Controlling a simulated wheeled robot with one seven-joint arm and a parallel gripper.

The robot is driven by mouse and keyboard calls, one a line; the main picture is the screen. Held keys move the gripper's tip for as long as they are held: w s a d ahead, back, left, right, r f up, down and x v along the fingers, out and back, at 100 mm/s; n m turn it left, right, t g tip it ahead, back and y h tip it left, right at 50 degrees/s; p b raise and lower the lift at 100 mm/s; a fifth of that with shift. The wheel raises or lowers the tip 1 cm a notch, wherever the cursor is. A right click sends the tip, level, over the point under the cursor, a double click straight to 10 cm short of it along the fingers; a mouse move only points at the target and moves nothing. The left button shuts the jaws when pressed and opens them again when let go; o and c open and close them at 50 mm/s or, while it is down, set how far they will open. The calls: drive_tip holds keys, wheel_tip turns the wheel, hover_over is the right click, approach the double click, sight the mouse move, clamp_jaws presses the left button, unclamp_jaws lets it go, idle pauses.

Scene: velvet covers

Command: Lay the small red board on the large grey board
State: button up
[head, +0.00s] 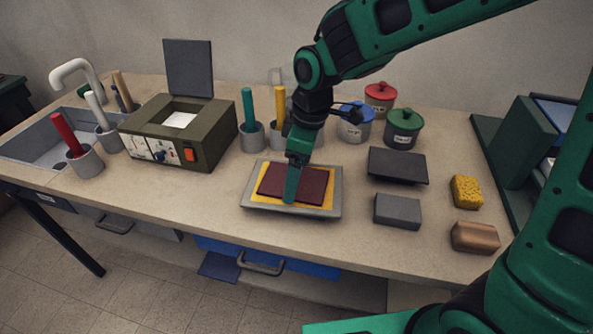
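A dark red board (314,185) lies flat on a yellow surface (256,194), inside a large flat grey board or tray (335,203) whose grey border shows all round. My gripper (291,193) points down over the left half of the red board, its tip at or just above the board. Only one side of the fingers shows, so I cannot tell whether they grip the board. A strip of the red board is hidden behind the gripper.
A dark grey plate (398,166) and a grey block (397,211) lie to the right, near a yellow sponge (466,191) and a brown block (475,238). Lidded jars (404,128) and cups with coloured handles (252,137) stand behind. An olive box (178,131) with an open lid stands left.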

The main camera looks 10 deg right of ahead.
sight(305, 182)
drive_tip(key=shift+f, duration=0.2)
drive_tip(key=o, duration=1)
drive_tip(key=r, duration=0.4)
drive_tip(key=d+r, duration=0.1)
drive_tip(key=r, duration=0.7)
drive_tip(key=shift+s+d+r, duration=0.15)
drive_tip(key=shift+s+d, duration=0.15)
drive_tip(key=shift+d, duration=0.05)
drive_tip(key=shift+d, duration=0.1)
